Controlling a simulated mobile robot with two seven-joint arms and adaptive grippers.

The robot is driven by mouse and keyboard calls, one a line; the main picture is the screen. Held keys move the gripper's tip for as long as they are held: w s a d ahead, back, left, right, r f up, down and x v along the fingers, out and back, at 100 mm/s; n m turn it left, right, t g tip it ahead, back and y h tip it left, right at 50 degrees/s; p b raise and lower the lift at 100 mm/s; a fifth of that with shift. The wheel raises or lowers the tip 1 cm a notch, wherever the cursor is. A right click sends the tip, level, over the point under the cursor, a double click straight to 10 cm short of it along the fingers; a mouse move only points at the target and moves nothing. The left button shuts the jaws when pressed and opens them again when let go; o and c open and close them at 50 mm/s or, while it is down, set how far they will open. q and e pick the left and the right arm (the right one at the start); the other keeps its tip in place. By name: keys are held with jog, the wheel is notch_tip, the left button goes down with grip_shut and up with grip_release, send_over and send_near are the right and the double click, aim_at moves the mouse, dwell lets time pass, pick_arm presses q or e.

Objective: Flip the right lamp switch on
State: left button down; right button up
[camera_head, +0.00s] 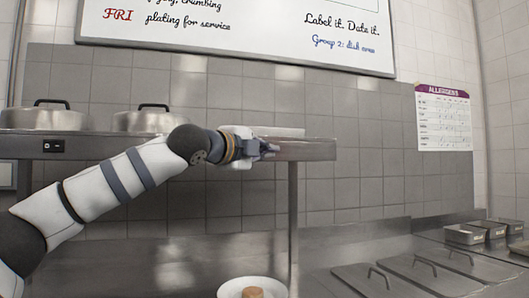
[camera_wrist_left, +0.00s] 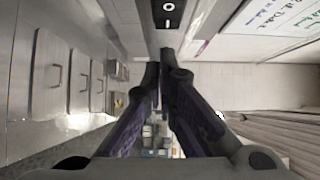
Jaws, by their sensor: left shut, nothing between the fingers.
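A black rocker switch (camera_wrist_left: 168,14) with white O and I marks shows at the top of the left wrist view, just ahead of my fingertips. I cannot tell whether the fingertips touch it, or which way it is set. In the head view my left gripper (camera_head: 270,149) is at the right part of the steel shelf's front edge and hides this switch. In the left wrist view the gripper (camera_wrist_left: 166,58) has its fingers together and empty. A second black switch (camera_head: 54,146) sits on the shelf edge at the far left. My right gripper is not in view.
The steel shelf (camera_head: 312,150) has two lidded pots (camera_head: 45,117) at its left. A post (camera_head: 293,220) supports its right end. A white plate (camera_head: 233,290) with a brown item is below. Lidded steel pans (camera_head: 425,272) are at the lower right. Air before the shelf is clear.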

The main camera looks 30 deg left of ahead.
pick_arm(q)
jog(key=shift+w+a, duration=0.7)
jog(key=shift+a, duration=0.05)
